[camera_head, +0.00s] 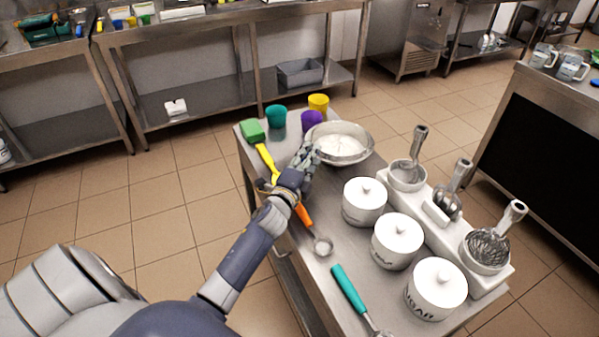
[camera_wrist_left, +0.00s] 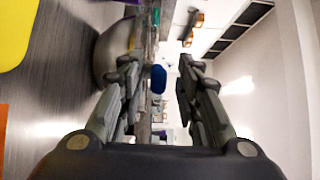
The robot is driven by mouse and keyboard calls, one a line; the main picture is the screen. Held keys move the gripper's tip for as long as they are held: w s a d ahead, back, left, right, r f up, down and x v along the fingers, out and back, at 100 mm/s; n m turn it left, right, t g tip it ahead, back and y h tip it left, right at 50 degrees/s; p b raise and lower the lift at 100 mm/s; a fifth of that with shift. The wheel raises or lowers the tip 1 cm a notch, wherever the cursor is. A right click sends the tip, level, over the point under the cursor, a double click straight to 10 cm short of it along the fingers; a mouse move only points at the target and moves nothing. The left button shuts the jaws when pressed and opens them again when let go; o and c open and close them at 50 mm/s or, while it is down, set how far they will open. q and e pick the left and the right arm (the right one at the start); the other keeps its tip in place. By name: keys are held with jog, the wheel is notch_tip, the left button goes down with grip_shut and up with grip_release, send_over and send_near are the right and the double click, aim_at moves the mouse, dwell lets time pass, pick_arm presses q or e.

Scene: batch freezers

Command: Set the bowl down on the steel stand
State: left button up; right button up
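The wide metal bowl (camera_head: 341,146) with pale contents is at the far end of the steel stand (camera_head: 315,272). It looks upright and appears to sit on the steel top. My left gripper (camera_head: 308,154) is at the bowl's near left side, partly covering its rim. In the left wrist view, the fingers of the left gripper (camera_wrist_left: 157,80) are spread apart with nothing held between them. The bowl's grey side (camera_wrist_left: 112,48) shows there beyond the left finger; whether they touch is unclear. My right gripper is not in view.
Teal (camera_head: 276,116), purple (camera_head: 311,120) and yellow (camera_head: 319,104) cups stand near the bowl. White canisters (camera_head: 364,202) and a utensil holder (camera_head: 443,230) fill the right side.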

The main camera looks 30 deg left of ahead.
pick_arm(q)
jog(key=s, duration=0.3)
jog(key=s+d, duration=0.1)
jog(key=s, duration=0.2)
jog(key=s+b, duration=0.1)
jog(key=s, duration=0.3)
jog(key=shift+d+f, duration=0.2)
jog(key=shift+d, duration=0.15)
jog(key=shift+s+d+r, duration=0.1)
jog(key=shift+s, duration=0.5)
